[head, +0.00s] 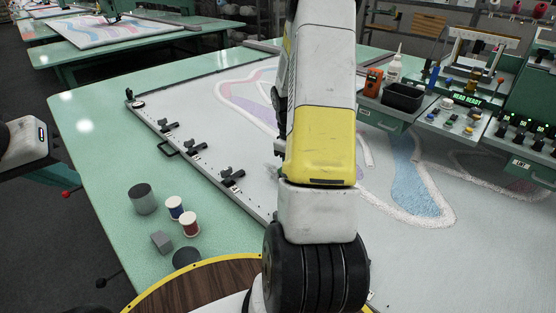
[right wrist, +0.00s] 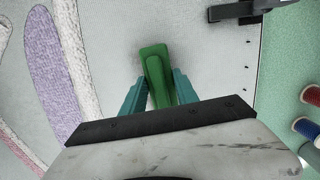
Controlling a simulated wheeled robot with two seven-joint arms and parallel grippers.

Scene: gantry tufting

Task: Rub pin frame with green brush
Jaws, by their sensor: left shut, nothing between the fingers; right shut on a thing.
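My right gripper (right wrist: 157,95) is shut on the green brush (right wrist: 155,62), which sits between its teal fingers. The brush is over the pale cloth of the pin frame; I cannot tell whether it touches. In the head view my right arm hides this gripper and the brush. The pin frame (head: 205,178) lies on the green table, with black clamps along its left edge. A row of small dark pins shows along its edge in the right wrist view (right wrist: 248,68). My left gripper (head: 38,137) is at the far left edge, beside the table and away from the frame; its fingers are barely discernible.
Thread spools (head: 189,223), a grey cylinder (head: 143,198) and a grey block (head: 161,242) stand on the green table (head: 105,150) left of the frame. A control console (head: 470,118), black bin (head: 403,97) and white bottle (head: 394,68) are at the back right. A black clamp (right wrist: 235,12) is near the brush.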

